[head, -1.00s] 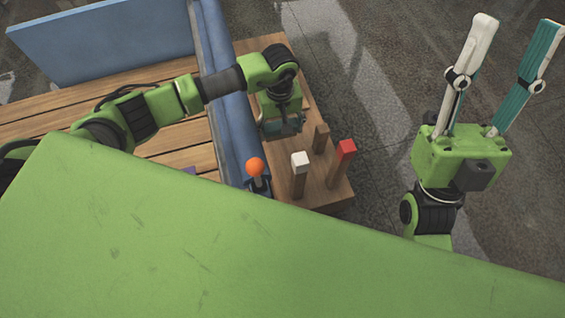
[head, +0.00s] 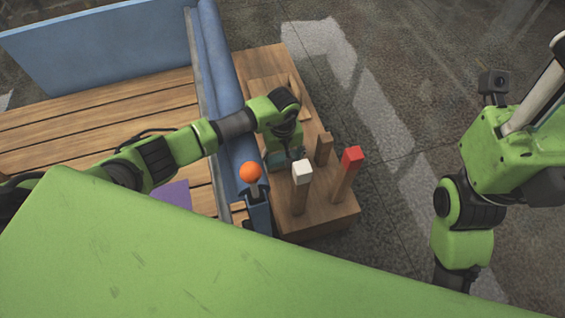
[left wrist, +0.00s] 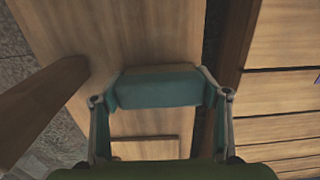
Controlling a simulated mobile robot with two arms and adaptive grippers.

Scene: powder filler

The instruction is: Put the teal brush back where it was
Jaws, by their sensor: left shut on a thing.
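My left gripper (head: 282,158) hangs low over the wooden side table, beside the white-topped post. In the left wrist view (left wrist: 160,90) its two fingers are shut on the teal brush (left wrist: 160,87), which shows as a teal block spanning the fingertips. Wooden tabletop shows around the brush; whether the brush touches it I cannot tell. In the head view the brush is mostly hidden by my gripper. My right gripper (head: 530,100) is at the right edge, its fingertips cut off by the frame.
A white-topped post (head: 301,180), a red-topped post (head: 347,175) and a plain brown post (head: 323,148) stand close to the left gripper on the wooden table (head: 325,215). An orange ball (head: 250,172) sits on a blue holder. A blue rail (head: 222,65) runs alongside.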

